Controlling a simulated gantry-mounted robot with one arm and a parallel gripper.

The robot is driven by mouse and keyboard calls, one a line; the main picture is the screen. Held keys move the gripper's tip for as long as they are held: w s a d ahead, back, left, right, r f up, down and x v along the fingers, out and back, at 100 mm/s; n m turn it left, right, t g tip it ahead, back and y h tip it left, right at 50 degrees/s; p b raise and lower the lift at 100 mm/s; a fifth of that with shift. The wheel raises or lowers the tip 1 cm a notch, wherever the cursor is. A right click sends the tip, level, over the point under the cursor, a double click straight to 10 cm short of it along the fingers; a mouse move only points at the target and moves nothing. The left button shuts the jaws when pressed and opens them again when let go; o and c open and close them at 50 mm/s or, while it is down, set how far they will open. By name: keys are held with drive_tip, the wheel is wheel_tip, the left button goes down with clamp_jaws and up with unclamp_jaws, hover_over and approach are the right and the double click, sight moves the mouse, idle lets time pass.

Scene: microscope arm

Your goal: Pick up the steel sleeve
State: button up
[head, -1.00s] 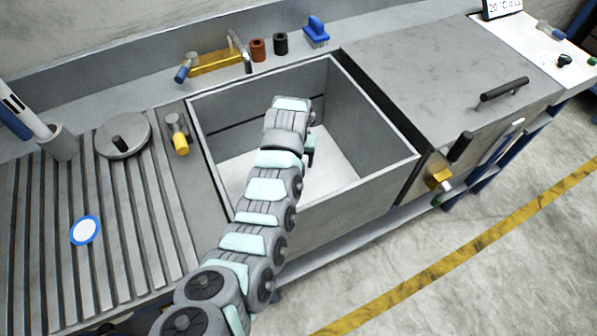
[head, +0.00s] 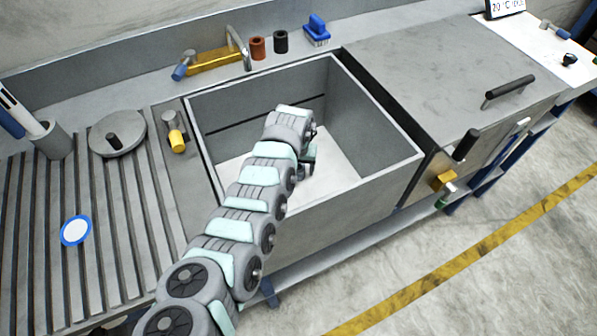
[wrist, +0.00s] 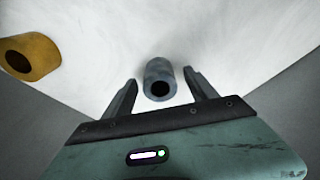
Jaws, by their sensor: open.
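The steel sleeve (wrist: 159,72) is a short grey-blue hollow cylinder on the pale basin floor. In the wrist view it appears between the two dark fingers of my gripper (wrist: 160,80), with gaps on both sides. My gripper is open and empty, and the sleeve's dark bore faces the wrist camera. How far the fingertips are above the sleeve cannot be told. In the head view my gripper (head: 308,160) is partly hidden behind my arm inside the basin, and the sleeve does not show there.
A brass-coloured sleeve (wrist: 36,55) lies left of the steel one. The basin (head: 375,179) has high grey walls around my arm. A red-brown sleeve (head: 257,48), a black sleeve (head: 280,43) and a blue brush (head: 317,31) stand on the back ledge.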

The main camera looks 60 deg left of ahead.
drive_tip(key=shift+c, duration=0.6)
clamp_jaws()
